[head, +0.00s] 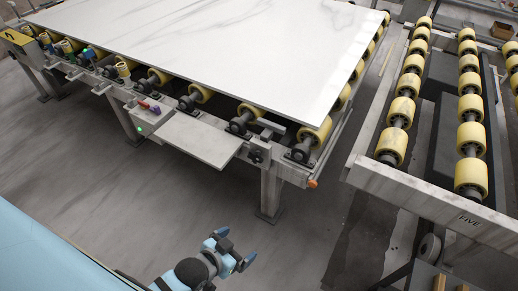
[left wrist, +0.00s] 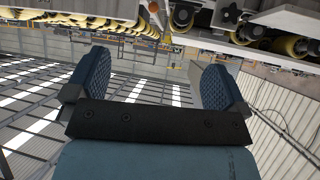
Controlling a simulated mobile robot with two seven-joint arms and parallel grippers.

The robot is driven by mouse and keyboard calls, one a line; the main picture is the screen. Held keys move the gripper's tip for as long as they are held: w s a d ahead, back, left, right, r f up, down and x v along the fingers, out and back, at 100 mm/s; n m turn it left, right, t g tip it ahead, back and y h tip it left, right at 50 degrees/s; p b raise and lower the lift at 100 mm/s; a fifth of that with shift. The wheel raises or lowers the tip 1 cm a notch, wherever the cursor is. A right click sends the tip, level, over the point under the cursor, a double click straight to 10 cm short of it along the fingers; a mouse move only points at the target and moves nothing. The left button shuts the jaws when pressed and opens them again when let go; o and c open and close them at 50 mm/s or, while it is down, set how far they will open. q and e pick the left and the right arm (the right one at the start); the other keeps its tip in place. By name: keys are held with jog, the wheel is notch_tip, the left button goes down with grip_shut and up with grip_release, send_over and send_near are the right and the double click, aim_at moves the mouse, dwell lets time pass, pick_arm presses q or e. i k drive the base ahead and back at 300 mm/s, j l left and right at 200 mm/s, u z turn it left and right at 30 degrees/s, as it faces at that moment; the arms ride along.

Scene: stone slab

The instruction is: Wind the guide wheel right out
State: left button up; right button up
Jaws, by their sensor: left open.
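A small black knob (head: 255,155) sits on the front rail of the roller table, just right of a flat pale shelf; I cannot tell for sure whether it works the guide wheel. A dark lobed knob (left wrist: 231,14) shows at the top of the left wrist view, near yellow rollers. The guide wheel itself I cannot pick out clearly among the rollers. My left gripper (head: 234,249) is open and empty, in front of the table and apart from it. Its two blue ridged fingers (left wrist: 153,80) stand wide apart in the left wrist view. My right gripper is not in view.
A large white slab (head: 215,50) lies on the table's yellow rollers. The pale shelf (head: 188,138) juts out from the rail, with a red-handled item (head: 149,107) left of it. A second roller frame (head: 425,185) stands at the right. The floor before the table is clear.

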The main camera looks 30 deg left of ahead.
aim_at(256, 158)
jog(key=j, duration=0.5)
jog(key=i+j+u, duration=0.1)
jog(key=j, duration=0.4)
jog(key=i+j, duration=0.1)
jog(key=j, duration=0.45)
jog(key=i+j+u, duration=0.1)
jog(key=j, duration=0.4)
jog(key=i+j, duration=0.1)
jog(key=j, duration=0.4)
jog(key=i+j+u, duration=0.1)
jog(key=j, duration=0.4)
